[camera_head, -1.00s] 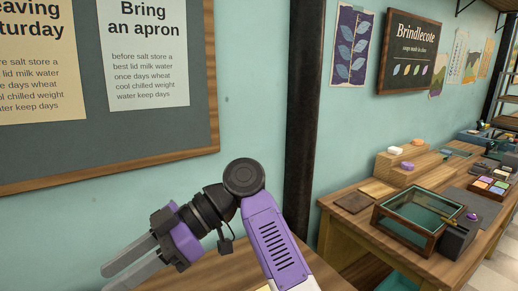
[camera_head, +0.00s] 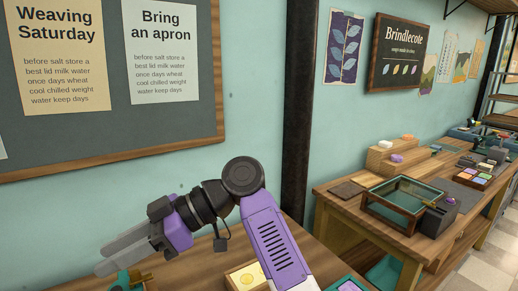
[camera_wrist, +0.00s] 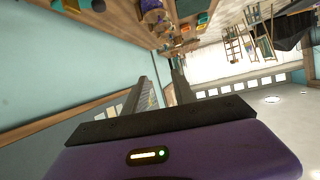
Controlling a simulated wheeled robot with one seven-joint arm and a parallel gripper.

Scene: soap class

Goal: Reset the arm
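My arm reaches up from the bottom of the head view and bends at a dark round joint, with its end pointing to the lower left. My gripper (camera_head: 106,261) has a purple body and two grey fingers. It is held in front of the wall, above the near table's left part. In the wrist view the two fingers of my gripper (camera_wrist: 162,74) stand apart with a gap between them, and nothing shows in the gap. The gripper is open and empty.
On the near wooden table (camera_head: 318,262) are a wooden box with a yellow soap (camera_head: 248,277), a purple-and-green item (camera_head: 347,286) and a brass-coloured piece (camera_head: 133,279) below my gripper. A notice board (camera_head: 206,118) hangs behind. A glass-topped case (camera_head: 400,197) stands on another table.

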